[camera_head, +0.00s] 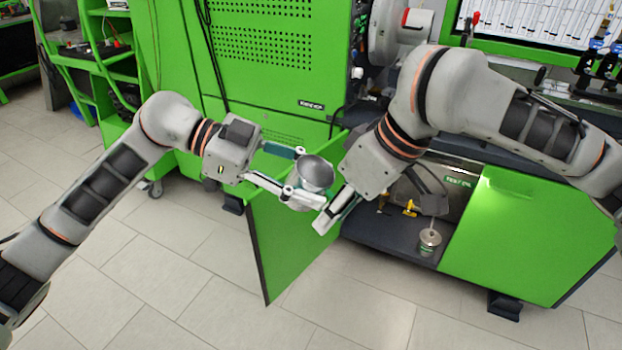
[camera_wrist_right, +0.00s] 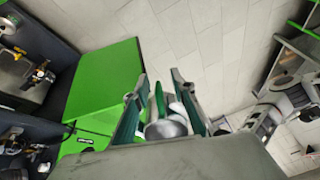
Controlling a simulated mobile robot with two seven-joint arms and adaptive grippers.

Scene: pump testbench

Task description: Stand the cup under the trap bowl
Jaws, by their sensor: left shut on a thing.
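The grey metal cup (camera_head: 316,173) is between the fingers of my left gripper (camera_head: 298,176), in front of the open green cabinet door. My left gripper is shut on it and holds it in the air, its round mouth facing up toward the head camera. My right gripper (camera_head: 322,212) is close beside the cup, partly hidden by its own wrist. In the right wrist view its two fingers (camera_wrist_right: 157,92) are apart, with the cup (camera_wrist_right: 166,130) showing near their base. I cannot pick out the trap bowl with certainty.
The open cabinet's dark floor (camera_head: 385,236) holds a small labelled jar (camera_head: 429,241) and yellow-handled fittings (camera_head: 411,208). The green door (camera_head: 285,240) stands open left of it. A closed green panel (camera_head: 530,235) is at right. The tiled floor in front is clear.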

